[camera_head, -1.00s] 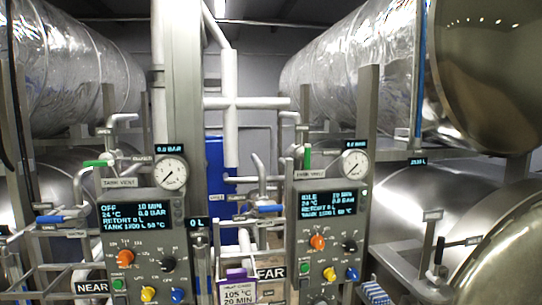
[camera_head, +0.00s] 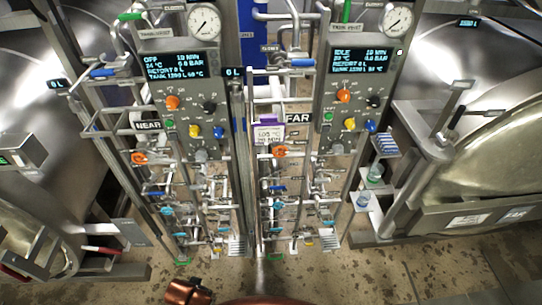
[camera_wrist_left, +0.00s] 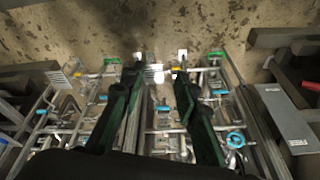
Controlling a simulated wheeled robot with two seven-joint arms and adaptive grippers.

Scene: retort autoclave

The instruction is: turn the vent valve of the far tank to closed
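The far panel (camera_head: 335,100) stands right of the FAR sign (camera_head: 298,118). At its top, beside the TANK VENT label (camera_head: 346,29), a green lever (camera_head: 346,10) stands upright, partly cut off by the top edge of the head view. The near panel (camera_head: 190,105) has a similar green lever (camera_head: 129,17) lying roughly level. My left gripper (camera_wrist_left: 160,68) shows in the left wrist view with its two dark fingers spread and nothing between them. It points down over low pipework and floor, away from the levers. My right gripper is not in view.
Low pipes with orange and blue handwheels (camera_head: 279,152) fill the space below both panels. A steel post (camera_head: 238,150) divides them. Shelves with small jars (camera_head: 375,172) stand right of the far panel.

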